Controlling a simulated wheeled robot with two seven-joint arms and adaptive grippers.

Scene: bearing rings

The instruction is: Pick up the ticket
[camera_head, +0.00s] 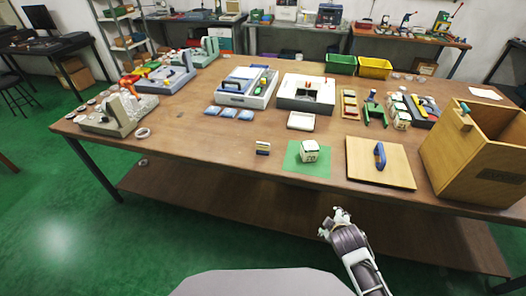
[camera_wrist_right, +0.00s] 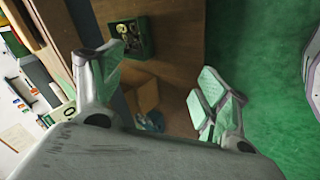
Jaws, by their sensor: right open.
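I cannot tell for certain which thing is the ticket. A flat white sheet (camera_head: 485,92) lies on the wooden table (camera_head: 215,150) at its back right. A small yellow, white and dark piece (camera_head: 263,148) stands near the table's front edge, left of the green mat (camera_head: 294,165). A white block with dark marks (camera_head: 309,151) sits on that mat. My right gripper (camera_head: 338,216) is in front of the table edge, apart from all of these. In the right wrist view its fingers (camera_wrist_right: 160,95) are spread with nothing between them. My left gripper is not in view.
A wooden board with a blue handle (camera_head: 380,157) and a tall open wooden box (camera_head: 475,150) stand at the right. A white tray (camera_head: 301,121) lies behind the mat. A lower shelf (camera_head: 300,215) runs under the table. The front middle-left of the tabletop is clear.

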